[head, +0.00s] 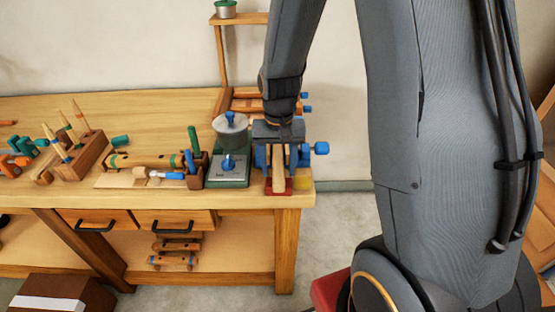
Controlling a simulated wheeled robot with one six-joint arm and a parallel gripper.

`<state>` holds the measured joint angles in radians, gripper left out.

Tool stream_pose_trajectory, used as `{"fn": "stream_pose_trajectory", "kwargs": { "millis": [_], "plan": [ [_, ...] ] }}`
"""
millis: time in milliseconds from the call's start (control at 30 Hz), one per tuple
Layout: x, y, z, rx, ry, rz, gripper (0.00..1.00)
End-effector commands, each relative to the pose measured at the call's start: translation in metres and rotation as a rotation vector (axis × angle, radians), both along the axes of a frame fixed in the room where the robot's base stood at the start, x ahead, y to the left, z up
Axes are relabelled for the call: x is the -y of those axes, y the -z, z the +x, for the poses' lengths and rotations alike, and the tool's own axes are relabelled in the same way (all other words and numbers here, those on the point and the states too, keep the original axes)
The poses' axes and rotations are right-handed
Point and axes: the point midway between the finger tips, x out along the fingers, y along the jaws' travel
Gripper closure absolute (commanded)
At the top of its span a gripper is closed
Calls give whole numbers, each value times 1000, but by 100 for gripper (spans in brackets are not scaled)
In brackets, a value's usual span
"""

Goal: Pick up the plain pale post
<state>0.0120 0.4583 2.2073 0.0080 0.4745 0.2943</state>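A plain pale wooden post (279,172) shows at the right end of the workbench, over a small red base (272,190) and among blue parts. My gripper (279,146) points down right above it, its dark body covering the post's upper end. The fingers are too small and dark to make out. I cannot tell whether they are open, beside the post or closed on it.
The workbench (240,200) has a green-based device with a grey drum (230,130) just left of the post. A yellow block (303,184) sits at the right corner. Farther left are a tool block (80,158) and a blue-handled tool (165,175). A wooden rack (222,60) stands behind.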

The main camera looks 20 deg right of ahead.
Motion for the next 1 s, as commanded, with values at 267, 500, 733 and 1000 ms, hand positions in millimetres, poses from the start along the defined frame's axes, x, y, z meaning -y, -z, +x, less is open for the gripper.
{"fn": "stream_pose_trajectory", "kwargs": {
  "millis": [267, 500, 733, 1000],
  "plan": [
    [0, 0, 0, 0, 0, 0, 96],
    [0, -1, 0, 0, 0, 0, 100],
    [0, -9, 1, 2, 0, 0, 100],
    [0, -39, 2, 4, 0, 0, 100]
  ]
}}
